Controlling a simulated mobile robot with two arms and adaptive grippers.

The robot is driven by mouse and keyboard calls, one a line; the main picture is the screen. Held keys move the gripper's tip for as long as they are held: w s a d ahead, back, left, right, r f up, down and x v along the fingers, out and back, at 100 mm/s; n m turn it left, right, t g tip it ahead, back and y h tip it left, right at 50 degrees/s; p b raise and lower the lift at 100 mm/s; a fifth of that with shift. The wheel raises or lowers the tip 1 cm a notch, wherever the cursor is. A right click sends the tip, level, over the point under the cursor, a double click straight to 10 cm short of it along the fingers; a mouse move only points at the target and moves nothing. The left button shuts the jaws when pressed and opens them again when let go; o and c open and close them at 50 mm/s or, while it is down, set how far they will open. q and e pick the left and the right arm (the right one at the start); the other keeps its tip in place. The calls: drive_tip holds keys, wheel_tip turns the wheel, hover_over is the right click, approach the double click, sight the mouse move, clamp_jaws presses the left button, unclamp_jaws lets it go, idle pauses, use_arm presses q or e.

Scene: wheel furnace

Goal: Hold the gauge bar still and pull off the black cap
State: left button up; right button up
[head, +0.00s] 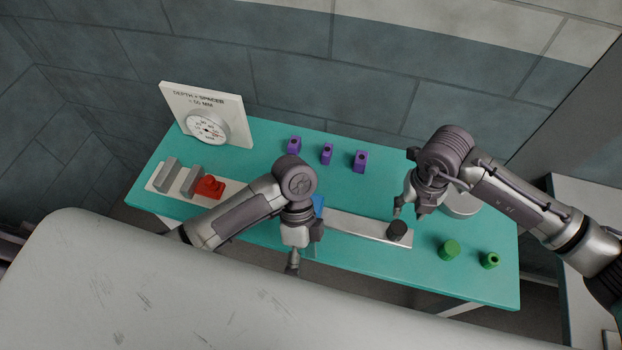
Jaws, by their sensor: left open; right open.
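The gauge bar (362,226) is a long, flat, light grey bar lying on the teal table (270,135). The black cap (397,230) is a short dark cylinder at the bar's right end. A blue piece (318,204) shows at the bar's left end, mostly hidden behind my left arm. My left gripper (293,264) is open, pointing down near the table's front edge, left of the bar and apart from the cap. My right gripper (409,209) is open and empty, just behind and above the black cap. Whether its fingers touch anything is not clear.
Several small blocks stand on the table: purple ones (327,154) at the back, green ones (449,250) at front right. A dial panel (207,114) stands back left. A grey fixture with a red piece (209,187) is at left. A pale round object (460,204) sits behind my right arm.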

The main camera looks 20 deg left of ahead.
use_arm(q)
drive_tip(key=w+a+r+t+y, duration=0.1)
drive_tip(key=w+r+t, duration=0.1)
drive_tip(key=w, duration=0.3)
drive_tip(key=w+a+r+t, duration=0.1)
drive_tip(key=w+r+t, duration=0.1)
drive_tip(key=w, duration=0.4)
drive_tip(key=w+a+r+t+y, duration=0.1)
drive_tip(key=w+r+t, duration=0.1)
drive_tip(key=w, duration=0.3)
drive_tip(key=shift+w+r+y, duration=0.15)
drive_tip(key=shift+r+y, duration=0.1)
drive_tip(key=shift+y, duration=0.05)
wheel_tip(320, 180, down, 14)
drive_tip(key=shift+r, duration=0.2)
